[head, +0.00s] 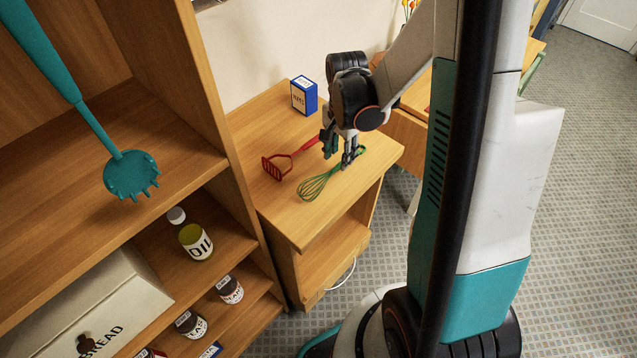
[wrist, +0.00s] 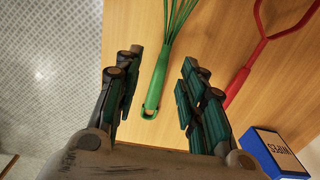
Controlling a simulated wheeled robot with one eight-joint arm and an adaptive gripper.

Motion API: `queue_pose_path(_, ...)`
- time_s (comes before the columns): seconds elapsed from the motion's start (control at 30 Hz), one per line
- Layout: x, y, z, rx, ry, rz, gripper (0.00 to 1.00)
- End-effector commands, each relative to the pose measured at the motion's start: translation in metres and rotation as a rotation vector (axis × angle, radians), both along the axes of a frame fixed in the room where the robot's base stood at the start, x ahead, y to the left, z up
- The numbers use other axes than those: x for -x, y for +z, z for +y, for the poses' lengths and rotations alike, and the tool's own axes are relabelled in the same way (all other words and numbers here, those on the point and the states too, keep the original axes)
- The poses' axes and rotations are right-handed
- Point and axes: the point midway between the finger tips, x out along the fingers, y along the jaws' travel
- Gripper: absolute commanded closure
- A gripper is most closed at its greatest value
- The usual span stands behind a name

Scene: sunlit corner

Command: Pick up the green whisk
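The green whisk (head: 320,184) lies on the wooden cabinet top, its wire end toward the front left in the head view. In the wrist view the whisk's handle (wrist: 157,80) lies between the two fingers, its end lowest in the picture. My gripper (head: 341,150) is above the handle in the head view and hides part of it. In the wrist view my gripper (wrist: 157,85) is open, with a gap on each side of the handle and nothing held. I cannot tell the exact height of the fingers above the top.
A red masher (head: 283,162) lies left of the whisk; its handle (wrist: 238,85) is just right of my fingers in the wrist view. A blue wipes box (head: 304,96) stands behind. A wooden shelf (head: 215,85) with an oil bottle (head: 194,240) rises at left.

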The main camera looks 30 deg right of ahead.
Motion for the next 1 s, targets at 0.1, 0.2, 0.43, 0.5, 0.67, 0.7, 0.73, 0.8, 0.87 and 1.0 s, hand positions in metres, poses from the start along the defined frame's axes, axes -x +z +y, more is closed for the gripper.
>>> queue_pose_path(0.1, -0.002, -0.010, -0.001, 0.000, 0.000, 0.000, 0.63)
queue_pose_path(0.2, -0.005, -0.024, -0.003, 0.000, 0.000, 0.000, 0.63)
queue_pose_path(0.43, -0.007, -0.051, -0.004, 0.000, 0.000, 0.000, 0.63)
queue_pose_path(0.5, -0.006, -0.051, -0.004, 0.000, 0.000, 0.000, 0.63)
queue_pose_path(0.67, -0.006, -0.050, -0.004, 0.000, 0.000, 0.000, 0.67)
queue_pose_path(0.7, -0.006, -0.050, -0.004, 0.000, 0.000, 0.000, 0.76)
queue_pose_path(0.73, -0.006, -0.050, -0.004, 0.000, 0.000, 0.000, 0.83)
queue_pose_path(0.8, -0.006, -0.050, -0.004, 0.000, 0.000, 0.000, 0.99)
queue_pose_path(0.87, -0.006, -0.050, -0.004, 0.000, 0.000, 0.000, 1.00)
queue_pose_path(1.0, -0.006, -0.050, -0.004, 0.000, 0.000, 0.000, 1.00)
